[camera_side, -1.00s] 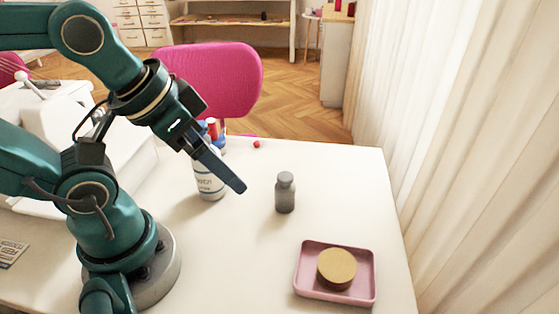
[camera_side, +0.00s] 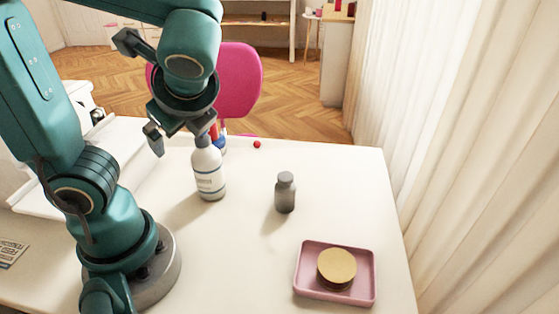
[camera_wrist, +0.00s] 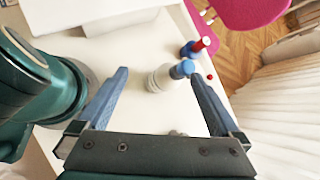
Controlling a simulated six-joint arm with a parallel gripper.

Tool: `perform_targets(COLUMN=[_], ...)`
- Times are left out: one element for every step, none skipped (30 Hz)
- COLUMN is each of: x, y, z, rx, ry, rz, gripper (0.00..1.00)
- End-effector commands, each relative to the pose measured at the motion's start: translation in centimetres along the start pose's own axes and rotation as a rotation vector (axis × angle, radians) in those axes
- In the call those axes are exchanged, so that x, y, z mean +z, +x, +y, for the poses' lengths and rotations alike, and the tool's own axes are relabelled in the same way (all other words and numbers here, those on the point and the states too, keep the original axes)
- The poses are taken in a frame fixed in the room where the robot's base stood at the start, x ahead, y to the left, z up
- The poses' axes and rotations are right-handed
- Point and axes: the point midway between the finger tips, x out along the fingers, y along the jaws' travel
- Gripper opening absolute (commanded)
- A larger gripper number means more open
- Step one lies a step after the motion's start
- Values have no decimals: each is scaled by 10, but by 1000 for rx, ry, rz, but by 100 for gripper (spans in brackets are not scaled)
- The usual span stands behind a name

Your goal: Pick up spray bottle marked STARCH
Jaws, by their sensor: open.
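A white spray bottle (camera_side: 209,174) with a banded label stands upright on the white table in the side view. Its label is too small to read clearly, and its top is partly hidden by my gripper (camera_side: 181,142). In the wrist view the white bottle (camera_wrist: 157,79) with a blue head (camera_wrist: 182,69) shows between and beyond my open fingers (camera_wrist: 158,80). My gripper is empty, beside and above the upper part of the bottle in the side view. I cannot tell whether a finger touches it.
A grey bottle (camera_side: 285,193) stands to the right. A pink tray (camera_side: 308,289) holding a round tan-topped item (camera_side: 337,267) lies at the front right. A red-and-blue item (camera_wrist: 195,47) and a small red ball (camera_side: 257,144) are behind.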

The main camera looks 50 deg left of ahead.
Motion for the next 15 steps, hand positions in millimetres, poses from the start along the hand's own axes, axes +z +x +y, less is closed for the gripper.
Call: perform_targets(x=[2, 5, 7, 8, 10, 11, 11, 11, 10, 5, 1, -5, -9, -14, -19], y=[0, -1, -2, -4, -5, -8, -11, -14, -15, -7, -1, 7, 12, 16, 23], z=[-7, -12, -18, -23, -28, -34, -39, -44, -48, -44, -41, -37, -36, -34, -31], rx=[-36, -56, -84, -104, -122, -148, -168, -186, -202, -193, -191, -188, -189, -190, -189], ry=[107, 164, 235, 287, 337, 399, 445, 490, 535, 527, 524, 522, 521, 521, 520], rz=[-70, -112, -167, -207, -247, -299, -339, -379, -420, -415, -413, -410, -410, -409, -407], gripper=[100, 100, 100, 100, 100, 100, 100, 100, 100, 100, 100, 100, 100, 100, 100])
